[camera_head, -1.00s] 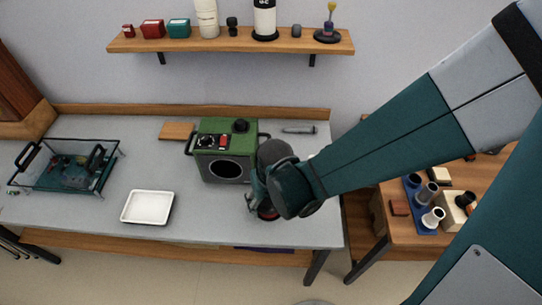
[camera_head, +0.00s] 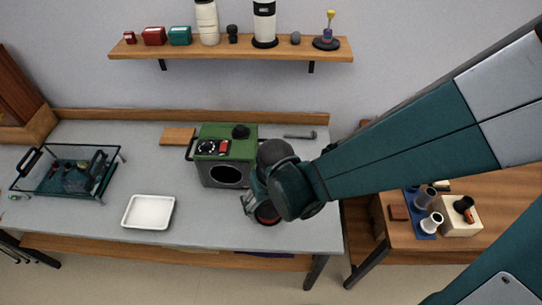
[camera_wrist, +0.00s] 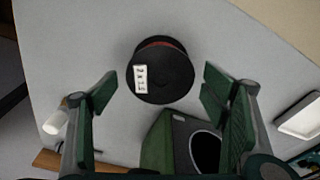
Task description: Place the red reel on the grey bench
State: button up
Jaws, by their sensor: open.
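The red reel (camera_head: 266,214) shows only in part in the head view, low under my gripper at the right front of the grey bench (camera_head: 140,172). In the wrist view the reel (camera_wrist: 160,75) has black flanges, a thin red band between them and a white printed label. It appears to rest on the grey bench top. My gripper (camera_wrist: 159,82) is open, with one green finger to the left of the reel and one to the right, and clear gaps on both sides. In the head view my wrist hides the fingertips.
A green speaker box (camera_head: 225,158) stands just left of my gripper. A white tray (camera_head: 148,211) and a wire-framed rack (camera_head: 66,174) are further left. A wooden side table (camera_head: 400,238) with cups stands at the right. A loaded shelf (camera_head: 230,48) hangs above.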

aim_at(271, 210)
notch_tip(271, 210, up, 9)
jog(key=s+p, duration=0.1)
jog(key=p, duration=0.1)
jog(key=shift+s+d+r+p, duration=0.15)
jog(key=shift+d+r+p, duration=0.1)
jog(key=shift+p, duration=0.1)
dwell(1.0)
jog(key=d+r+m+t, duration=0.2)
jog(key=d+r, duration=0.7)
jog(key=d, duration=0.3)
jog(key=d+r+m+t, duration=0.2)
jog(key=d+r, duration=0.6)
jog(key=d, duration=0.4)
jog(key=shift+s+d+r+m+t+h, duration=0.15)
jog(key=shift+s+r+m+t+h, duration=0.2)
jog(key=shift+t, duration=0.45)
